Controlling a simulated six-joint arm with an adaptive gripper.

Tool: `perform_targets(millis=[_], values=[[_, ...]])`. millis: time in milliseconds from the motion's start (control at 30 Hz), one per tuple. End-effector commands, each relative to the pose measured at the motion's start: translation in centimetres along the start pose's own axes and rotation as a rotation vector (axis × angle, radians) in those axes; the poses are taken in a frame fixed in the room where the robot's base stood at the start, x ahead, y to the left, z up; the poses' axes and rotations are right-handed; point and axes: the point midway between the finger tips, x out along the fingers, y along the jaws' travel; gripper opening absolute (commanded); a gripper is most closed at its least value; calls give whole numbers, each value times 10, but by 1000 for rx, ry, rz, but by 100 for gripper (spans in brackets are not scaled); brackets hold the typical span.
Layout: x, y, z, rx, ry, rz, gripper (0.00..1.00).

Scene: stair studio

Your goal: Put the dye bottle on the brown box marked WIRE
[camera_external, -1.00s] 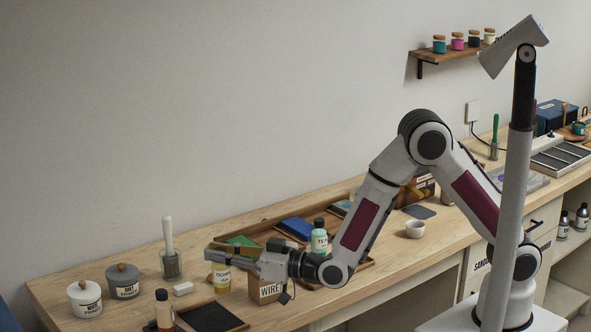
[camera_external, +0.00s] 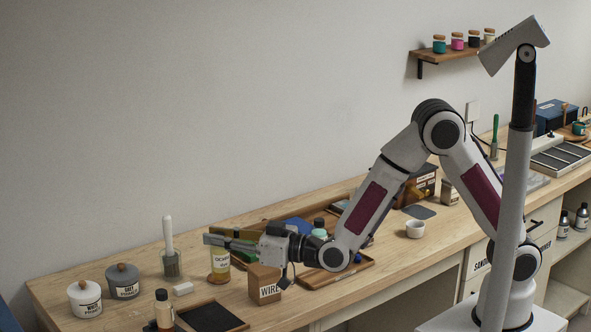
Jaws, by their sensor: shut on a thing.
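The bottle appears slightly above a round brown disc (camera_external: 218,279) on the bench. The brown box marked WIRE (camera_external: 266,291) stands just to the right of the bottle, below and in front of my wrist. Part of the box's top is hidden by my wrist.
A wooden tray (camera_external: 357,267) lies behind the box, with a teal bottle (camera_external: 319,227) partly hidden by my arm. A dark pad (camera_external: 212,318), an amber bottle (camera_external: 164,311), a white block (camera_external: 183,288), a brush jar (camera_external: 171,265) and two lidded pots (camera_external: 85,299) (camera_external: 123,281) stand left.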

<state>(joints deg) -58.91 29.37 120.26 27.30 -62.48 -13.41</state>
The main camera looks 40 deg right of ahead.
Motion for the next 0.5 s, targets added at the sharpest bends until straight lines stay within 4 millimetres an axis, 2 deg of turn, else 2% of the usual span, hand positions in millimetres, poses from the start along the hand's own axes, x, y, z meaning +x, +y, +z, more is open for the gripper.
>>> perform_targets(millis=[267, 500], values=[[0, 2, -7, 1, 3, 3, 0], [-4, 9, -32, 2, 6, 12, 0]])
